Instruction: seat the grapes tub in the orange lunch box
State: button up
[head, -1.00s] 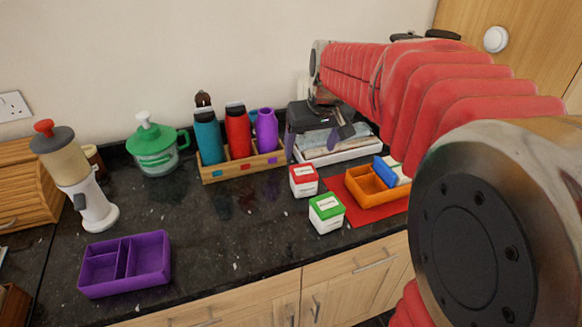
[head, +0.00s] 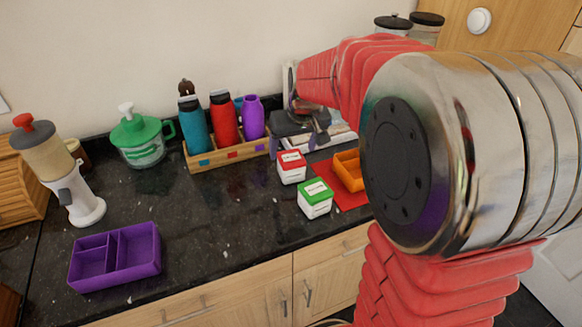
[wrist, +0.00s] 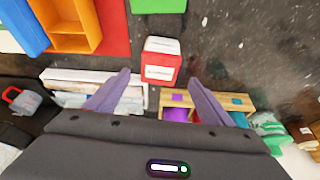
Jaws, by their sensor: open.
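The orange lunch box (head: 345,168) sits on a red mat, partly hidden behind my arm in the head view. In the wrist view the orange lunch box (wrist: 72,43) shows at upper left, with a blue item (wrist: 22,25) at its left side. Two white tubs stand left of the mat: a red-lidded tub (head: 291,167) and a green-lidded tub (head: 315,199). Their labels are too small to read, so I cannot tell which holds grapes. My gripper (wrist: 160,77) is open and empty. In the wrist view the red-lidded tub (wrist: 162,60) appears between and beyond its fingertips.
A wooden rack (head: 228,153) with several bottles stands behind, beside a white tray (wrist: 92,80). A purple divided box (head: 115,256) lies at front left. A green-lidded jug (head: 140,138) and a grinder (head: 72,180) stand left. The middle counter is clear.

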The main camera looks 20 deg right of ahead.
aim_at(291, 157)
jog(key=shift+x, duration=2.2)
jog(key=shift+s, duration=0.1)
jog(key=shift+c, duration=0.6)
jog(key=c, duration=1.4)
jog(key=shift+r, duration=0.1)
notch_tip(291, 157, up, 10)
jog(key=shift+f, duration=0.15)
